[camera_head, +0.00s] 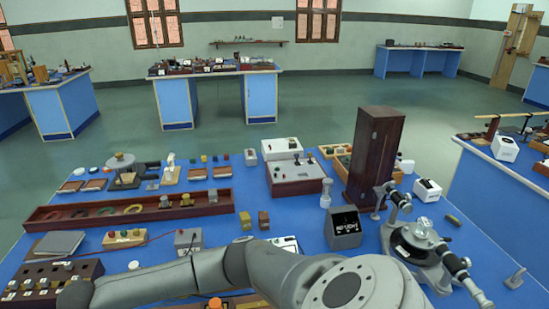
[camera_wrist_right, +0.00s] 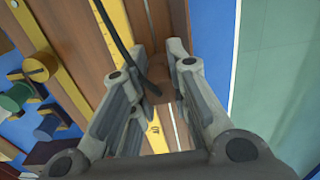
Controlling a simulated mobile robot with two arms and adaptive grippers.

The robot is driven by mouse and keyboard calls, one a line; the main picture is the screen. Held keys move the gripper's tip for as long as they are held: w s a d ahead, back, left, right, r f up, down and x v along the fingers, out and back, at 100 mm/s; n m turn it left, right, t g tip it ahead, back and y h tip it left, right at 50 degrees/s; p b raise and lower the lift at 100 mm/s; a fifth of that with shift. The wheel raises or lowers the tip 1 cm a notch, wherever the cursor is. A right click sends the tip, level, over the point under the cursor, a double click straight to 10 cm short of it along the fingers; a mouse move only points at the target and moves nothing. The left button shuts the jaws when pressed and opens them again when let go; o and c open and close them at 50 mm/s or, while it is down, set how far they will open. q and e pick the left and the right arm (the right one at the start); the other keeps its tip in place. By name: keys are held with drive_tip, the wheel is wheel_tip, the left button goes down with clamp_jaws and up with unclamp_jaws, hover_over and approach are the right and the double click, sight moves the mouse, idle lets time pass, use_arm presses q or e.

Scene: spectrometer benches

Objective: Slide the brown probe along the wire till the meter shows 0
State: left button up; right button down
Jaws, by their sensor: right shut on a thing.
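In the right wrist view, the two grey fingers of my right gripper (camera_wrist_right: 160,90) are closed around the brown probe (camera_wrist_right: 158,97), which shows only in part between them. A black lead (camera_wrist_right: 118,38) runs down to it from the top. Below and around lies a brown wooden board (camera_wrist_right: 163,25) with a yellow scale (camera_wrist_right: 119,48) along it. A thin pale line on the board may be the wire. No readable meter face shows, and the probe's contact with the wire is hidden. Neither gripper's fingers show in the head view.
My arm crosses the front of the blue bench (camera_head: 285,217). Beyond it are a long brown tray (camera_head: 95,222), a dark box with a lit display (camera_head: 345,228), a tall wooden cabinet (camera_head: 372,155) and a grey spectrometer (camera_head: 420,235). Coloured terminals (camera_wrist_right: 15,97) stand left of the board in the wrist view.

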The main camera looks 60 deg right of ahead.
drive_tip(key=shift+s+f, duration=0.25)
drive_tip(key=shift+f, duration=0.05)
drive_tip(key=c, duration=1.3)
unclamp_jaws()
drive_tip(key=shift+c, duration=0.2)
drive_tip(key=shift+o, duration=0.2)
drive_tip(key=shift+w, duration=0.15)
drive_tip(key=shift+d+r, duration=0.1)
drive_tip(key=shift+w+r, duration=0.15)
drive_tip(key=shift+r, duration=0.4)
wheel_tip(320, 180, up, 11)
drive_tip(key=shift+f, duration=0.15)
